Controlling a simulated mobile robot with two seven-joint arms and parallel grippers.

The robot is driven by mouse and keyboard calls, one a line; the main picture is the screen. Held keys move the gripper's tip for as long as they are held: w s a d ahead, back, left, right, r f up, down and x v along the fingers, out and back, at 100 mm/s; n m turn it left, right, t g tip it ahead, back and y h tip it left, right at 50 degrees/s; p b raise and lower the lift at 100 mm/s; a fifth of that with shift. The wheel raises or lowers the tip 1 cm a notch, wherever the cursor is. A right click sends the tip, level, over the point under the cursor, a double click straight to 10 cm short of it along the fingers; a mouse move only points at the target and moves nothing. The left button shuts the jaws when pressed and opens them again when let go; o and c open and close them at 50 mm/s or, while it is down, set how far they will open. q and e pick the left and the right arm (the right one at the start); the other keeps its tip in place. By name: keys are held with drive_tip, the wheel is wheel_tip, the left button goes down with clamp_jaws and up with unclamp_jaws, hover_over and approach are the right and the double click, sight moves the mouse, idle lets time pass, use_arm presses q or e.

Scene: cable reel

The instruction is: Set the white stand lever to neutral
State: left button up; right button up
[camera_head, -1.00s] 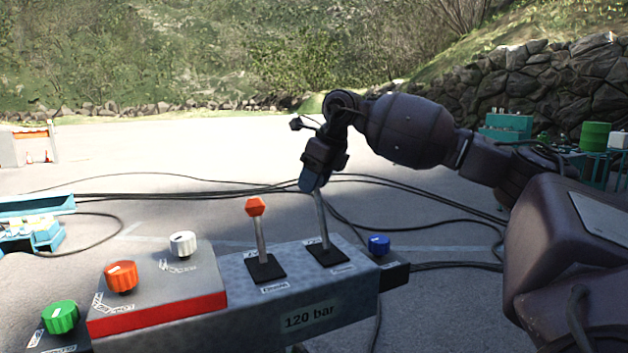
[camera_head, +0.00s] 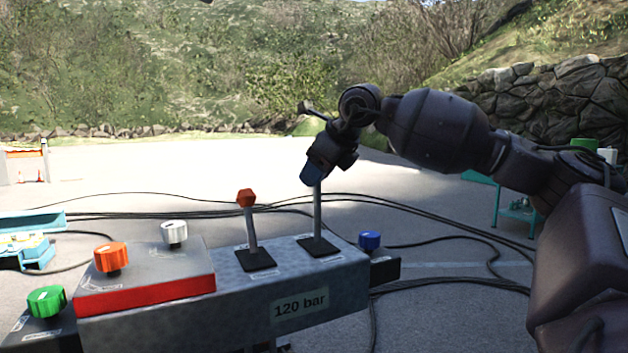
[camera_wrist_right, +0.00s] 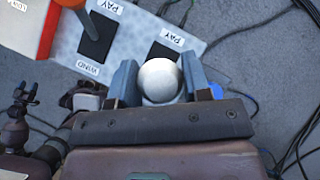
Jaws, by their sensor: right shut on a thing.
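The white stand lever (camera_head: 317,215) rises from a black slot plate on the grey control stand (camera_head: 340,275). Its shaft stands close to upright in the head view. My right gripper (camera_head: 313,178) is shut on the top of this lever and hides its knob there. In the right wrist view the round white knob (camera_wrist_right: 159,80) sits between the two blue-grey fingers. PAY and WIND labels show on the stand; the white lever's own WIND label is hidden. My left gripper is not in view.
An orange-knobbed lever (camera_head: 246,200) stands just left of the white one. White (camera_head: 174,232), orange (camera_head: 111,257), green (camera_head: 47,300) and blue (camera_head: 370,240) knobs sit along the stand. Black cables (camera_head: 440,220) lie on the ground behind.

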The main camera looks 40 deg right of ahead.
drive_tip(key=shift+s+a, duration=0.1)
drive_tip(key=shift+s, duration=0.05)
drive_tip(key=o, duration=1.3)
drive_tip(key=shift+s+r, duration=0.2)
drive_tip(key=shift+r, duration=0.2)
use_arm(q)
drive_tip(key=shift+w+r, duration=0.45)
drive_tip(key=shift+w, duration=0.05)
use_arm(e)
drive_tip(key=v, duration=1)
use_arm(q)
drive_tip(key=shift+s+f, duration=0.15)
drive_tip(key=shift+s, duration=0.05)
